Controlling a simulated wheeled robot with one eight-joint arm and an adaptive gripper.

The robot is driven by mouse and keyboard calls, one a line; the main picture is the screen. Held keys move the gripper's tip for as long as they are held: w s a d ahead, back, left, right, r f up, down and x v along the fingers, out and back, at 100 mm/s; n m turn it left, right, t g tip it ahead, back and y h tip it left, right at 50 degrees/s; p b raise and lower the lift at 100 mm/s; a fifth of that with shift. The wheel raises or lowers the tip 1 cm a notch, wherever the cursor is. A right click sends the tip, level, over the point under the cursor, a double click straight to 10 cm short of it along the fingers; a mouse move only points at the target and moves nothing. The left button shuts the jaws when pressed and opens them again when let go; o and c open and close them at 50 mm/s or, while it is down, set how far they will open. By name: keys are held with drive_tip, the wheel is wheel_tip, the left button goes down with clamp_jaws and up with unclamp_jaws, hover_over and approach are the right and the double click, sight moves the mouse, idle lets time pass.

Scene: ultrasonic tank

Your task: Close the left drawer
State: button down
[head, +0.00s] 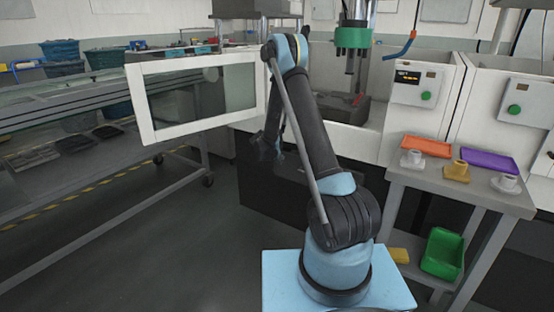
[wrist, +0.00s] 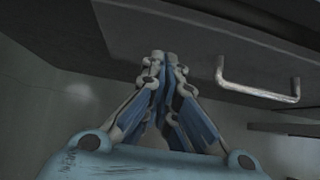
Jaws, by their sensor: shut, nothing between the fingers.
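In the wrist view, a dark drawer front (wrist: 205,55) spans the upper right, with a silver bar handle (wrist: 258,93). I take it for the left drawer, but its name is not marked. My gripper (wrist: 165,56) is shut and empty, its fingertips together at the drawer front's lower left. I cannot tell whether they touch it. In the head view, my gripper (head: 267,148) hangs in front of the dark cabinet (head: 285,195) under the machine. My arm hides part of the cabinet, and how far the drawer stands out is unclear.
An open white-framed door (head: 140,105) with a window stands left of my arm. A side table (head: 410,178) at right holds an orange tray (head: 426,146), a purple tray (head: 490,162) and small parts. A green bin (head: 442,252) sits below. The floor (head: 150,250) at left is clear.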

sight(287, 153)
drive_tip(key=shift+w+d+r, duration=0.1)
drive_tip(key=shift+w+d, duration=0.45)
drive_tip(key=shift+w, duration=0.2)
drive_tip(key=shift+w+d, duration=0.55)
drive_tip(key=shift+w, duration=0.2)
drive_tip(key=shift+w+d, duration=0.55)
drive_tip(key=shift+w, duration=0.2)
drive_tip(key=shift+w+d, duration=0.55)
drive_tip(key=shift+w, duration=0.2)
